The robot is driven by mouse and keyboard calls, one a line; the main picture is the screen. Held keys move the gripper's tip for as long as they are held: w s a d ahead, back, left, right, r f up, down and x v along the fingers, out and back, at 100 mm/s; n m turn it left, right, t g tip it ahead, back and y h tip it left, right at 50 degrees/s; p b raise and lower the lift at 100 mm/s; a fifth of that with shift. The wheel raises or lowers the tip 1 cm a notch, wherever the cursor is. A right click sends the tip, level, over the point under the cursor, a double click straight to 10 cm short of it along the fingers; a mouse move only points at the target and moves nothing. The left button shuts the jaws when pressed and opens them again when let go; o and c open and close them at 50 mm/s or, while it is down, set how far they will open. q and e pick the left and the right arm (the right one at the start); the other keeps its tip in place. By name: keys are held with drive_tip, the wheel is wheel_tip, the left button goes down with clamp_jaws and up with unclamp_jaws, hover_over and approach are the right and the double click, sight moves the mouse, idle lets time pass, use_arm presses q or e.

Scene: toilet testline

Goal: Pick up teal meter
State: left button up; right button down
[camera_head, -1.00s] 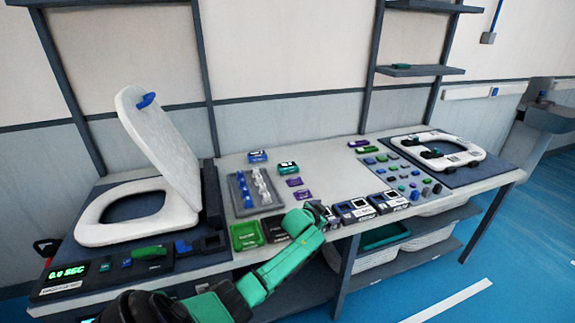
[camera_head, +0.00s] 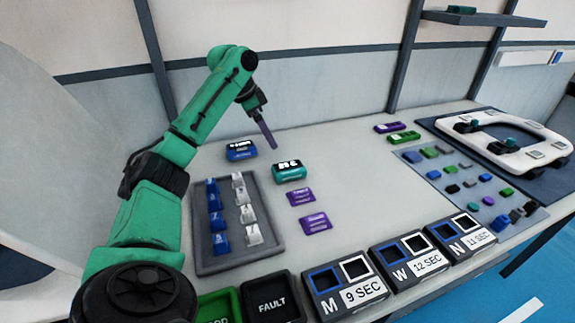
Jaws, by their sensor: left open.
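The teal meter (camera_head: 289,171) is a small teal box with a white-on-black display on top. It lies on the light worktop, right of the blue meter (camera_head: 241,149). My left gripper (camera_head: 269,139) is open and empty, with its fingers pointing down above and slightly behind the teal meter. The fingers are apart from the meter. My right gripper is not in view.
A grey tray (camera_head: 262,256) with blue and white pieces lies nearer. Purple meters (camera_head: 300,196) lie in front of the teal one. Labelled bins (camera_head: 342,289) line the front edge. A toilet seat (camera_head: 520,150) is at right. Middle worktop is clear.

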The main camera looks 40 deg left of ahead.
use_arm(q)
approach(285, 169)
drive_tip(key=shift+w+d+f, duration=0.2)
drive_tip(key=shift+f, duration=0.2)
drive_tip(key=shift+w+d+f, duration=0.25)
drive_tip(key=shift+f, duration=0.15)
drive_tip(key=x, duration=0.6)
drive_tip(key=shift+a+f, duration=0.15)
drive_tip(key=shift+f, duration=0.35)
drive_tip(key=shift+w+f, duration=0.15)
drive_tip(key=shift+f, duration=0.1)
drive_tip(key=c, duration=1.5)
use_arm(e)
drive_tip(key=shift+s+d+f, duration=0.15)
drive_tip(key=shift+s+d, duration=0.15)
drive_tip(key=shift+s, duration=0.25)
use_arm(q)
drive_tip(key=shift+r, duration=0.15)
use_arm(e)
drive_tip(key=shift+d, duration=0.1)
